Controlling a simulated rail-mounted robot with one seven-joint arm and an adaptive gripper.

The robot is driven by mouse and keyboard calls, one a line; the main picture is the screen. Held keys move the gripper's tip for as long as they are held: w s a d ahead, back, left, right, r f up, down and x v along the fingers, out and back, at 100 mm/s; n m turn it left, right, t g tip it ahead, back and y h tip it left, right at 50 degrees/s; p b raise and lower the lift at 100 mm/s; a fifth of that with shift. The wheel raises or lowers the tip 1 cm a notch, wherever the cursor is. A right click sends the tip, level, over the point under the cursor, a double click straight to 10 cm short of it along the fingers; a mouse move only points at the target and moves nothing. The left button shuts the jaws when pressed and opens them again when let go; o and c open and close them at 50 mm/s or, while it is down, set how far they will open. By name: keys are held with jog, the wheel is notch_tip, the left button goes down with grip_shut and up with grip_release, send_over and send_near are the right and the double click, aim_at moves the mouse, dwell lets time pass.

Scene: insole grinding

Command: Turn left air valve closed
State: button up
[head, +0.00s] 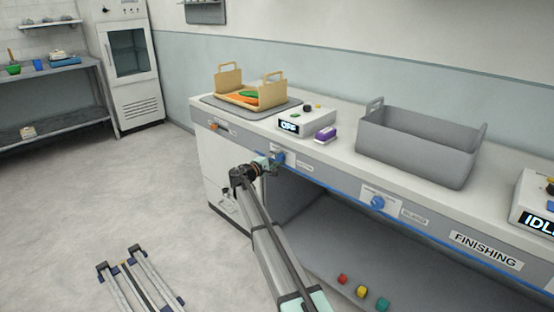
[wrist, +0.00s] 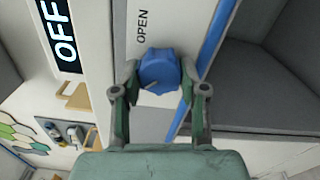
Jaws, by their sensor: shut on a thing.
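The left air valve is a blue knob on the bench's front panel, seen close up in the wrist view (wrist: 159,72). A label reading OPEN sits beside it. My gripper (wrist: 158,84) is shut on the knob, with one finger on each side of it. In the head view my gripper (head: 268,164) reaches the front panel at the left part of the bench, and the knob (head: 279,157) shows just past the fingers. A short light pointer mark shows on the knob's face in the wrist view.
A second blue knob (head: 377,202) sits further right on the panel. Above stand a control box reading OFF (head: 304,121), a purple-handled block (head: 325,134), a grey bin (head: 415,150) and a wooden carrier (head: 229,79). Red, yellow and green items lie on the lower shelf (head: 320,250).

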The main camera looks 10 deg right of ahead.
jog(key=o, duration=1.1)
jog(key=shift+d, duration=0.15)
jog(key=shift+o, duration=0.2)
jog(key=v, duration=1.2)
